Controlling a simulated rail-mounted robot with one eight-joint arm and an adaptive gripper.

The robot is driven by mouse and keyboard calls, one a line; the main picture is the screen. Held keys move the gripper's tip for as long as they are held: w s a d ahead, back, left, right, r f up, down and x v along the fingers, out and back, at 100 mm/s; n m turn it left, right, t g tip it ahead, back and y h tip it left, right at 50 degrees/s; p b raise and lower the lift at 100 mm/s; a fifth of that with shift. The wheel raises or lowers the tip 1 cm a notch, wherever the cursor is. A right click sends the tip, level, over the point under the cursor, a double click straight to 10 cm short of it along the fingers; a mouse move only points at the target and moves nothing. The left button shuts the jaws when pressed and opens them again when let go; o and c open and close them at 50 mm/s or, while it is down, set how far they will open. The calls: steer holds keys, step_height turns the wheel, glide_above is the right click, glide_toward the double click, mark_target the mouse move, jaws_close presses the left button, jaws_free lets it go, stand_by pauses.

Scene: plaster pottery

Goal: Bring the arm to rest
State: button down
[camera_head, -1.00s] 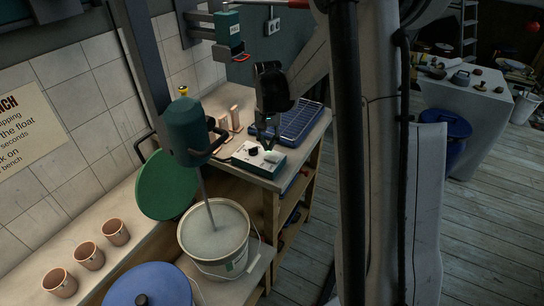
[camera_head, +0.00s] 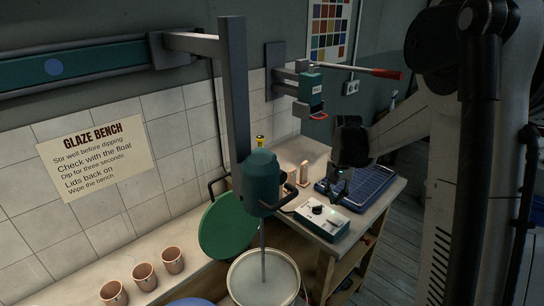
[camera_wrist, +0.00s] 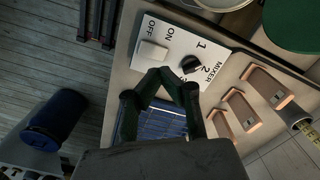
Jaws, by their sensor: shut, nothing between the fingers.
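My gripper (camera_head: 342,190) hangs at the end of my arm over the right bench, beside the blue rack and behind the mixer box, in the head view. Its dark fingers meet at the tips in the wrist view (camera_wrist: 166,73), with nothing between them. The mixer box (camera_head: 322,218) is white-topped with a green side. In the wrist view the box (camera_wrist: 182,32) shows OFF, ON, 1, 2 and MIXER, a white rocker switch (camera_wrist: 152,53) and a black knob (camera_wrist: 191,65). The fingertips appear near the box's edge; I cannot tell their height above it.
The blue rack (camera_head: 372,190) lies under my gripper's side of the bench. Terracotta test tiles (camera_wrist: 260,87) stand nearby. The green mixer (camera_head: 262,183) reaches into a bucket (camera_head: 245,290); a green lid (camera_head: 228,228) leans beside it. A red-tipped lever (camera_head: 385,74) juts from the wall.

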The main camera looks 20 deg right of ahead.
steer(key=s+a+r+n+t+b, duration=0.2)
steer(key=s+a+r+n+t, duration=0.1)
steer(key=s+a+r, duration=0.75)
steer(key=s+a+n+t+b, duration=0.1)
steer(key=s+a+t, duration=0.1)
steer(key=s, duration=0.5)
steer(key=s+a+f+n+t+b, duration=0.1)
steer(key=s+a+n+t, duration=0.1)
steer(key=s+a, duration=0.3)
steer(key=shift+s+f, duration=0.3)
steer(key=shift+s, duration=0.65)
stand_by(4.8)
